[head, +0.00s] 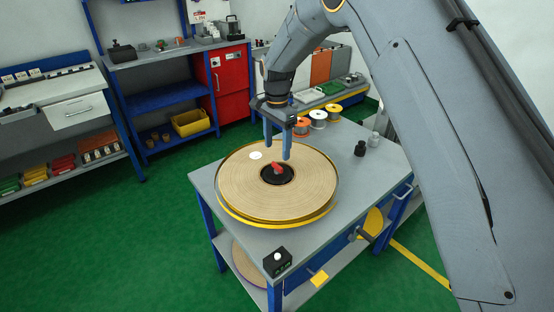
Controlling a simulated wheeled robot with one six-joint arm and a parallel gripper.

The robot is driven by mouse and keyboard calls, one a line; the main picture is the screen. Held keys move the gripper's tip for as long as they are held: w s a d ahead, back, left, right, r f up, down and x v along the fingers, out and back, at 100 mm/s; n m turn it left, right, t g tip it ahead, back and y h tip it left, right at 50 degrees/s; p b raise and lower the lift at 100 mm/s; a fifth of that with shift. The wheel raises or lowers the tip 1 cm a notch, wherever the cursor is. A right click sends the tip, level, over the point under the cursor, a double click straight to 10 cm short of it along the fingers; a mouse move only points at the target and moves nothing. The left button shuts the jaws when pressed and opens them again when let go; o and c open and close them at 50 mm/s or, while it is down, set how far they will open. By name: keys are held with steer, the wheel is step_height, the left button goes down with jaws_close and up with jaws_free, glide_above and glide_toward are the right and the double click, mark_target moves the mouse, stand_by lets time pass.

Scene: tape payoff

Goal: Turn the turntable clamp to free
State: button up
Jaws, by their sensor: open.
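The turntable with its tan tape reel (240,192) and yellow rim lies flat on the grey table. At its centre is a black hub with a red clamp handle (278,169) on it. The handle looks short and slanted; its exact setting cannot be told from here. My gripper (277,150) is open, fingers pointing down, above the reel and just behind the red clamp in the picture. It looks empty and apart from the clamp. A round white label (256,155) lies on the reel, left of the fingers.
A blue shelf (165,98), red cabinet (227,82) and workbench are behind. Green floor at left is clear.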

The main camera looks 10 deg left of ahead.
mark_target(277, 165)
step_height(277, 165, down, 7)
steer(key=shift+r+p, duration=0.15)
steer(key=shift+p, duration=0.85)
steer(key=c, duration=1)
